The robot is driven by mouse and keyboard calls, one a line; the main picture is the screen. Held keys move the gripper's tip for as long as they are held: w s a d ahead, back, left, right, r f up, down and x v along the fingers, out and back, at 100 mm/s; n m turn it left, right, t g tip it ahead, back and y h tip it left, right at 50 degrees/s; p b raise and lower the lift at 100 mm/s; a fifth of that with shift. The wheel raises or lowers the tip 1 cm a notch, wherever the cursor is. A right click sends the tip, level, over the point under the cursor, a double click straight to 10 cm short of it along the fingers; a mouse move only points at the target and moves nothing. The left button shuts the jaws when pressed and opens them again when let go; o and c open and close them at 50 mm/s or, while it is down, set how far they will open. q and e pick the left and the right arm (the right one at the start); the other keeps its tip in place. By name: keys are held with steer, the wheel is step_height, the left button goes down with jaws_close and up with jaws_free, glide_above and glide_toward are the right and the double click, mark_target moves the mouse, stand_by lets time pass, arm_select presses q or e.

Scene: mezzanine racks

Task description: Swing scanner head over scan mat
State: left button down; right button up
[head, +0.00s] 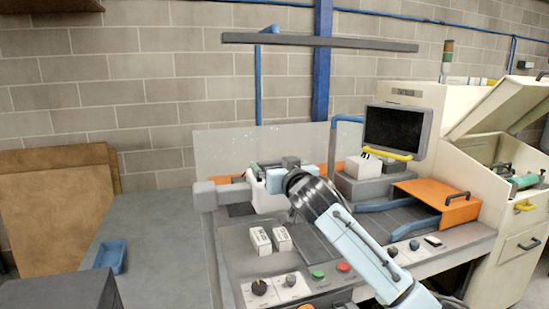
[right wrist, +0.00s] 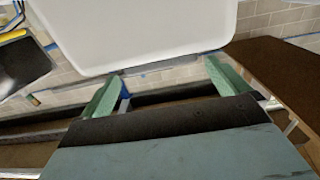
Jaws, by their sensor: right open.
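The scanner head looks like the white rounded block (head: 265,200) beside a grey post and arm (head: 206,196) at the left of the bench. My right gripper (head: 256,173) is at the top of this block, and my wrist covers part of it. In the right wrist view the open green fingers (right wrist: 163,80) stand either side of the lower edge of a large white surface (right wrist: 140,30); contact cannot be told. A dark flat panel (head: 318,243) on the bench, partly behind my arm, may be the scan mat. My left gripper is not in view.
Two small white boxes (head: 261,240) stand on the bench in front of the block. Knobs and buttons (head: 318,273) line the front edge. A monitor (head: 393,131) and an orange cover (head: 435,199) are at the right. A blue tray (head: 110,256) lies on the left table, otherwise clear.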

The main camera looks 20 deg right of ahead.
mark_target(275, 162)
steer(key=shift+w+p, duration=0.4)
steer(key=shift+w, duration=1.6)
steer(key=shift+a, duration=0.1)
